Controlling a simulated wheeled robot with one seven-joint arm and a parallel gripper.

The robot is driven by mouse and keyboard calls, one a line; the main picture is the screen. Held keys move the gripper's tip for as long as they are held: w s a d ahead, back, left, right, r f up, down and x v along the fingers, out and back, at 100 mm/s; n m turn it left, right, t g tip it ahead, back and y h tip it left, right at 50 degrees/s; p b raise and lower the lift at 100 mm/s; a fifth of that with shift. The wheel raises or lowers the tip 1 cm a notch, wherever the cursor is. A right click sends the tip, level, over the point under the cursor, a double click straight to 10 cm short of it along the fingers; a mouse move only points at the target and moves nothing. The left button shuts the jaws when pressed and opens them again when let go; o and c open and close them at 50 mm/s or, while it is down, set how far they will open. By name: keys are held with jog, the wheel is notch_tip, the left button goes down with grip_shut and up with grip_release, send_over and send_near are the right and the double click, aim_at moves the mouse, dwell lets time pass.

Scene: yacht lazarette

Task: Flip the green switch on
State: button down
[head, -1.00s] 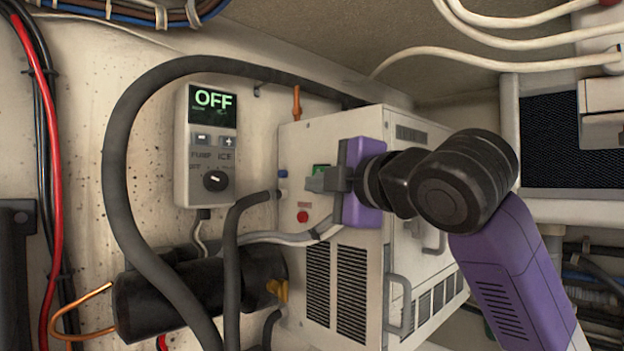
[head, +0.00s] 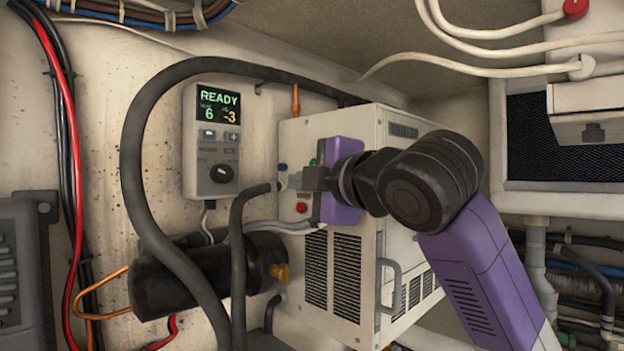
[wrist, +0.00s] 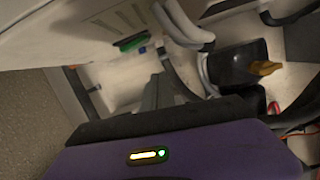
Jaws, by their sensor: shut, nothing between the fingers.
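The green switch (head: 313,162) is on the front of the cream box unit, mostly hidden behind my gripper in the head view. In the wrist view the green switch (wrist: 132,43) shows as a green rocker on the pale panel, beyond the fingers. My gripper (head: 291,183) is shut and empty, its grey fingertips close to the box front just below the switch. Whether they touch the panel is unclear. The fingers also show in the wrist view (wrist: 155,92). A wall controller (head: 211,140) has a lit display (head: 219,107) reading READY, with 6 and -3.
The cream box (head: 360,137) has a red button (head: 301,208) and a blue knob (head: 283,168). Dark hoses (head: 133,160) arch left of it, above a black cylinder (head: 190,285) with a yellow fitting (head: 280,272). A handle (head: 389,290) projects from the box's side.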

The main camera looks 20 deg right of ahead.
jog(key=s+d+b, duration=0.1)
jog(key=s+b, duration=0.1)
jog(key=s, duration=0.7)
jog(key=shift+s+d, duration=0.35)
jog(key=shift+d, duration=0.05)
